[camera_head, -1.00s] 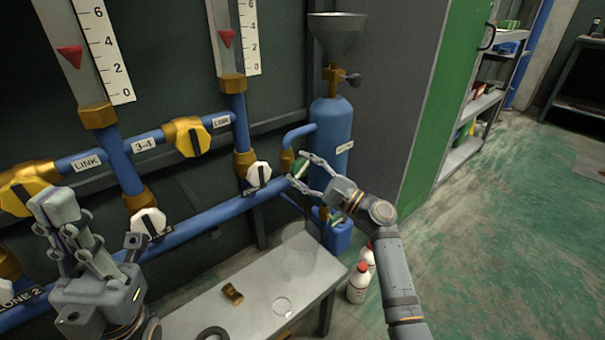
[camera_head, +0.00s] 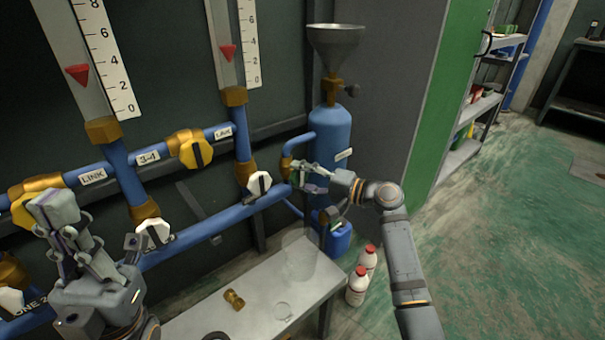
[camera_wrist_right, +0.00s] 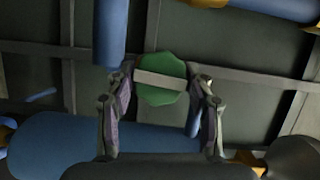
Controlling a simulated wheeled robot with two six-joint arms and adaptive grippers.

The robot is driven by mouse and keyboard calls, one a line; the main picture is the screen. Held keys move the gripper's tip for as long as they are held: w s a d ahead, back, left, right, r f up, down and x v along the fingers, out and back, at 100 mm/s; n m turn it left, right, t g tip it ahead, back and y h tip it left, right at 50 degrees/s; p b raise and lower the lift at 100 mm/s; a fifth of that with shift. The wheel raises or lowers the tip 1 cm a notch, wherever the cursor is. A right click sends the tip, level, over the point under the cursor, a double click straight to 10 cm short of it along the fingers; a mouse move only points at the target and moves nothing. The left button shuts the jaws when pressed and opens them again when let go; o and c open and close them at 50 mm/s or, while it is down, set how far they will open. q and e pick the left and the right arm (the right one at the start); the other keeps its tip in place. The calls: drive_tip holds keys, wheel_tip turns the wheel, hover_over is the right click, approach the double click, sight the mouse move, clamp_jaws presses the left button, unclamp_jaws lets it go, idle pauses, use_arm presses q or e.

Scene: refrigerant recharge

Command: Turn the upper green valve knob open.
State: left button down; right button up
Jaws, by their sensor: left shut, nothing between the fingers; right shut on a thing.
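The upper green valve knob (camera_wrist_right: 162,78) has a pale bar across its face, lying nearly level in the right wrist view. It sits between the two fingers of my right gripper (camera_wrist_right: 162,88), which is shut on it. In the head view my right gripper (camera_head: 303,175) reaches the knob from the right, beside the blue cylinder, and mostly hides it. My left gripper (camera_head: 75,240) is shut and empty at the lower left, in front of the pipes.
Blue pipes with yellow (camera_head: 196,152) and white (camera_head: 259,184) knobs run along the wall at left. A blue cylinder (camera_head: 329,130) carries a funnel (camera_head: 336,42). Below are a grey bench (camera_head: 265,290) with a brass fitting (camera_head: 234,299), and white bottles (camera_head: 357,286). Green floor is free at right.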

drive_tip(key=shift+n+h, duration=0.3)
drive_tip(key=shift+n, duration=0.2)
drive_tip(key=o, duration=1.2)
drive_tip(key=v, duration=1.2)
drive_tip(key=shift+r, duration=0.1)
